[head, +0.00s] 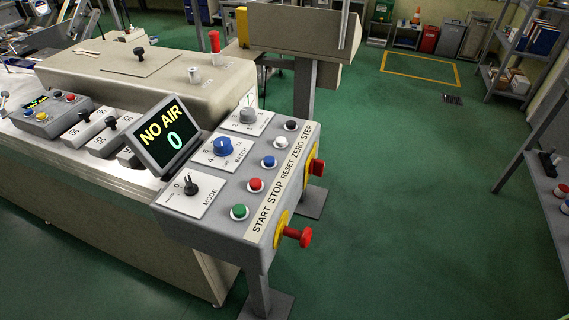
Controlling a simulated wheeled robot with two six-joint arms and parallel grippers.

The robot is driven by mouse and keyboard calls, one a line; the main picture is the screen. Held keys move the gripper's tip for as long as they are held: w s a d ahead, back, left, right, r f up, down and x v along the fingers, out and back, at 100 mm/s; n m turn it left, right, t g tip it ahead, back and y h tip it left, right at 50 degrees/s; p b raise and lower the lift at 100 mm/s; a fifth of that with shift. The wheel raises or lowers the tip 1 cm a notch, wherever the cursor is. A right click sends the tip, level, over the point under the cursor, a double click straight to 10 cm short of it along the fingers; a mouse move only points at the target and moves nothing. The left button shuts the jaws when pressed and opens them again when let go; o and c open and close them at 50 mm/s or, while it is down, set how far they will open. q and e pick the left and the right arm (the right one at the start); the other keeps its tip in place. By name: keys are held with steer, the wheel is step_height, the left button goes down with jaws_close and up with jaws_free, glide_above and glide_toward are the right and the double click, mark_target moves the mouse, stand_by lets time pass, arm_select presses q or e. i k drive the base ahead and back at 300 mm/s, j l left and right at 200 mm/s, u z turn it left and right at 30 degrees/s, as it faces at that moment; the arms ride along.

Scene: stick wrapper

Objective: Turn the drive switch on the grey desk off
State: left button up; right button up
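The grey desk (225,221) stands in the middle with a tilted screen (167,136) reading "NO AIR 0". No label reading "drive" can be made out. On its right side face are a red switch handle (317,167) on a yellow plate and, nearer, a red mushroom button (299,236) on a yellow plate. On its top are a black MODE knob (190,187), a blue BATCH knob (222,147) and a grey knob (247,115). The handle's exact position is too small to tell. Neither of my grippers is in view.
A column of push buttons, including a green one (239,211) and a red one (256,185), runs along the desk's right edge. A long beige machine (117,212) adjoins on the left. Open green floor (420,200) lies to the right, with a shelf rack (541,150) beyond.

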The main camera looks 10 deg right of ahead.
mark_target(315, 168)
steer(key=i+l+u, duration=0.15)
steer(key=l+u, duration=0.3)
steer(key=l, duration=0.35)
steer(key=l+u, duration=0.45)
steer(key=l, duration=0.4)
steer(key=k+l+u, duration=0.15)
steer(key=l+u, duration=0.35)
steer(key=l, duration=0.3)
